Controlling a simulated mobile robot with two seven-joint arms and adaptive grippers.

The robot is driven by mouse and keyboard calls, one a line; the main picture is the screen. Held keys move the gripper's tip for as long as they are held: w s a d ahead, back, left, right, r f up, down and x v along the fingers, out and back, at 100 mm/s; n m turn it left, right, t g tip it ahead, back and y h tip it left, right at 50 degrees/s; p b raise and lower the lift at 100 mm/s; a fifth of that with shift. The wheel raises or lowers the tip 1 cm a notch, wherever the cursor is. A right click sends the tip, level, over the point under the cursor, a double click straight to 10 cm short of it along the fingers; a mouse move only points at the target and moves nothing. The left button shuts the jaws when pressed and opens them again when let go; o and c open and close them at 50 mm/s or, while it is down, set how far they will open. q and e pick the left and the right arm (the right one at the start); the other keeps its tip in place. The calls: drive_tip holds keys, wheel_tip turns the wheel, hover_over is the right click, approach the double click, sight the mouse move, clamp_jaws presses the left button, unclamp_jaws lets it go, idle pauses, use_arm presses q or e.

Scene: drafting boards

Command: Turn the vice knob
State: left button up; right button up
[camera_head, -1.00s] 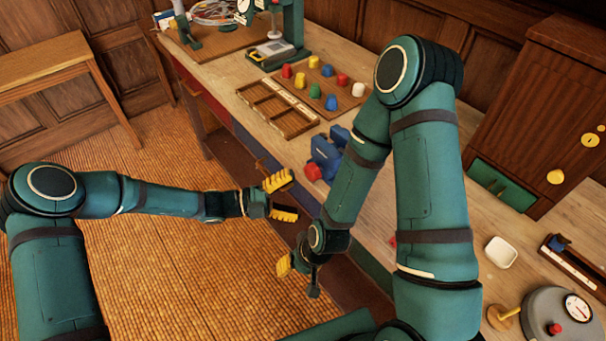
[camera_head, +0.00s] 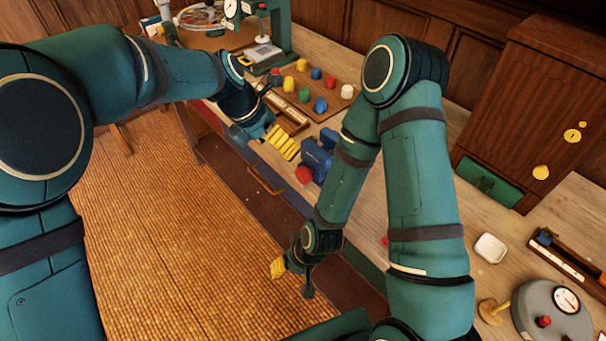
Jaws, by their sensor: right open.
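The blue vice (camera_head: 318,156) stands at the front edge of the workbench. Its red knob (camera_head: 304,175) faces the front, low on the vice's left side. My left gripper (camera_head: 282,142) is just left of the vice, above the bench edge, with its yellow finger pads close to the vice body; I cannot tell whether they touch. Its far finger is not clear, so its opening is hard to judge. My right gripper (camera_head: 288,274) is open and empty, hanging low in front of the bench, below the vice. My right forearm passes close to the vice's right side.
A board of coloured knobs (camera_head: 312,90) lies behind the vice, with a wooden tray (camera_head: 291,119) partly hidden by my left gripper. A white dish (camera_head: 490,248) and a round gauge device (camera_head: 553,318) are at the right. The floor in front is clear.

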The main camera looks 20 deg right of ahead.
sight(299, 170)
use_arm(q)
drive_tip(key=b+x, duration=0.3)
drive_tip(key=x, duration=1)
drive_tip(key=c, duration=1.2)
